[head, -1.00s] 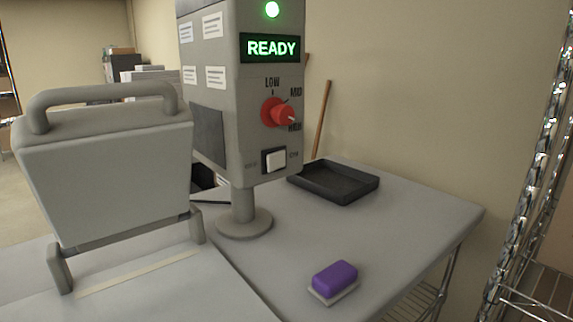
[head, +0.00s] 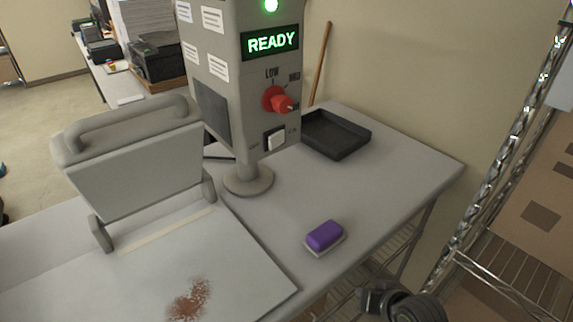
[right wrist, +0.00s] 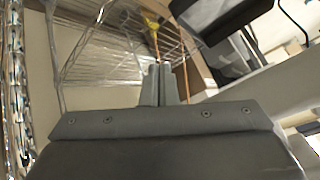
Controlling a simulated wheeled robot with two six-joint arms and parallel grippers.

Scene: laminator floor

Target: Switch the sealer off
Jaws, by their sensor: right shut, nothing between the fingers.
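The sealer's grey control box (head: 222,85) stands on a round-footed post on the table. Its display (head: 270,42) glows READY in green, and a green lamp (head: 271,5) is lit above. A red knob (head: 278,99) points toward the lower right. My right gripper (right wrist: 161,70) is shut and empty in the right wrist view. In the head view my right arm shows at the bottom edge, low beside the table and well away from the switch. My left gripper is out of view.
The sealer's raised lid (head: 135,170) stands left of the box, above a plate (head: 245,275) with a brown stain (head: 188,300). A purple sponge-like block (head: 324,235) and a black tray (head: 336,135) lie on the table (head: 400,175). A wire rack (head: 510,285) stands at right.

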